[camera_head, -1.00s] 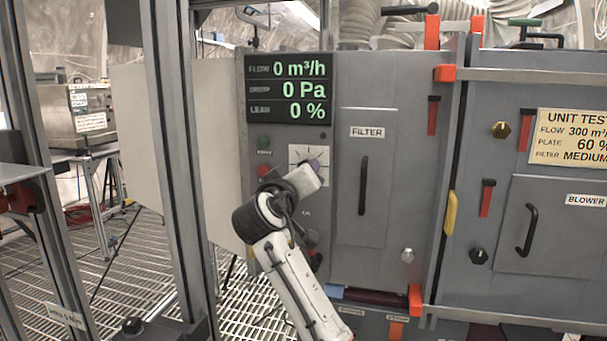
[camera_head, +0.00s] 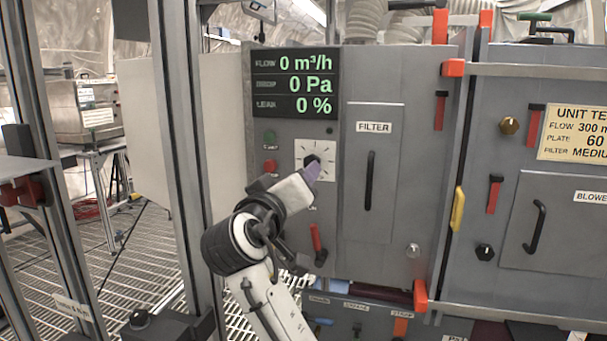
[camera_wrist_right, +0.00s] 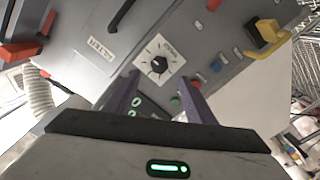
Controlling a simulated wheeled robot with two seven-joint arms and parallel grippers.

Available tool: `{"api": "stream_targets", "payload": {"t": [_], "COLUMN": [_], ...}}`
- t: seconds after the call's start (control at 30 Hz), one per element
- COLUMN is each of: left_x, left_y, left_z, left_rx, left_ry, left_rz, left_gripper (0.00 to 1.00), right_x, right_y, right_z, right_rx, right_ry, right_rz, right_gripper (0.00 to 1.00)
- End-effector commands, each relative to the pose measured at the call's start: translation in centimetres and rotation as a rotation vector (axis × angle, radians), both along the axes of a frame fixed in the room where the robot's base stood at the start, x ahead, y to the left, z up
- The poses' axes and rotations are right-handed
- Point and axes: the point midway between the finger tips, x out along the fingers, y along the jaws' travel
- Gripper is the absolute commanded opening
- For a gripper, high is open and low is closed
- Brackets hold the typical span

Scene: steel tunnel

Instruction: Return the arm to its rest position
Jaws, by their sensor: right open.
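My right arm rises from the bottom of the head view. Its gripper (camera_head: 311,172) has purple fingers and is in front of the grey panel, just below the black dial knob (camera_head: 312,159) on its white square plate. In the right wrist view the gripper (camera_wrist_right: 160,97) has its two purple fingers spread apart with nothing between them. The dial knob (camera_wrist_right: 158,64) shows beyond the fingertips, clear of both. The fingers partly cover the knob's lower edge in the head view. My left gripper is not in view.
A display (camera_head: 293,84) above the dial reads 0 m³/h, 0 Pa and 0 %. Green (camera_head: 269,137) and red (camera_head: 270,167) buttons are left of the dial. A filter door (camera_head: 372,160) is to the right. A metal frame post (camera_head: 178,150) stands close left of my arm.

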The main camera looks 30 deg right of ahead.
Motion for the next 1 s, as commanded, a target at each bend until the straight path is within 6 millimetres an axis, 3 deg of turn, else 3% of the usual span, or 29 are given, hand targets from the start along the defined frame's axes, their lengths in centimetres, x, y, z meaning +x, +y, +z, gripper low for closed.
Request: {"api": "stream_targets", "payload": {"t": [0.2,0.73,0.87,0.97,1.0], "left_x": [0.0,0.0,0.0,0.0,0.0], "left_y": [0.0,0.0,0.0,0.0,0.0], "left_z": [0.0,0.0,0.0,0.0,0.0], "left_rx": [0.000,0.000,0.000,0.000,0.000], "left_ry": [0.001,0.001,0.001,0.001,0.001], "left_rz": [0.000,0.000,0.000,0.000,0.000], "left_gripper": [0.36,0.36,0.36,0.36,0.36], "right_x": [-0.9,-0.9,-1.0,-1.7,-2.3], "right_y": [1.1,1.0,0.9,1.0,1.1], "right_z": [0.0,-0.3,-3.6,-9.1,-12.0], "right_rx": [0.001,0.003,0.039,0.104,0.140], "right_ry": [-0.001,0.004,0.053,0.137,0.182], "right_rz": [0.000,0.002,0.029,0.077,0.104], "right_gripper": [0.50,0.50,0.50,0.50,0.50]}}
